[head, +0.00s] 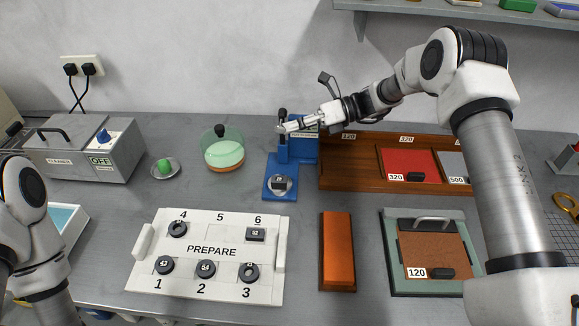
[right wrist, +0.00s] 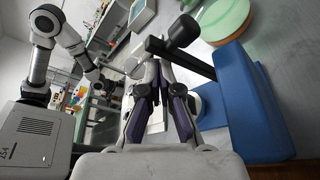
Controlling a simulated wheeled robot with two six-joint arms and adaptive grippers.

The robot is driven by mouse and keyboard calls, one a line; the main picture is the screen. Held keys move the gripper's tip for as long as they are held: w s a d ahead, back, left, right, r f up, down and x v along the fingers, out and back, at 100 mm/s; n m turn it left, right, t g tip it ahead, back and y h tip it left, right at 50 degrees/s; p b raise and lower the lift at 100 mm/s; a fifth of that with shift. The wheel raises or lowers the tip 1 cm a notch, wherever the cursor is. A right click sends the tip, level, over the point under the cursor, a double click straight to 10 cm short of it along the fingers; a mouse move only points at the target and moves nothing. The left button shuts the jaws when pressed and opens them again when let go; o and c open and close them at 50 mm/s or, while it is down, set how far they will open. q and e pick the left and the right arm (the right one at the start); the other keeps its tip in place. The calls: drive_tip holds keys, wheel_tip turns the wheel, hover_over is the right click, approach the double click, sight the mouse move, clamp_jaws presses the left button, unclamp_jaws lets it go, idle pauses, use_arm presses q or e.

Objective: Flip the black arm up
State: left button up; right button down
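The blue stand (head: 283,172) is at the middle of the bench, with a round silver-and-black piece (head: 279,184) on its foot. The black arm (head: 282,115) shows as a dark knobbed part at the stand's upper left. In the right wrist view, the black arm (right wrist: 189,58) is a bar crossing just beyond my fingertips, with a thick round knob. My right gripper (head: 287,127) reaches in from the right at the stand's top. Its fingers (right wrist: 157,70) are closed together beside the bar; I see nothing clearly held.
A white PREPARE tray (head: 212,277) with several small pieces lies in front. An orange block (head: 337,250) and a green-framed board (head: 393,270) are to its right. A brown wooden rack (head: 345,175) stands right of the stand. A green-topped round container (head: 223,153) stands left.

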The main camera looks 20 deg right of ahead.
drive_tip(key=shift+w+d+r, duration=0.1)
drive_tip(key=shift+w+r, duration=0.15)
drive_tip(key=shift+r, duration=0.15)
drive_tip(key=f+v, duration=0.1)
drive_tip(key=v, duration=1)
drive_tip(key=shift+s+d+r, duration=0.15)
drive_tip(key=shift+s+d, duration=0.15)
drive_tip(key=shift+d, duration=0.1)
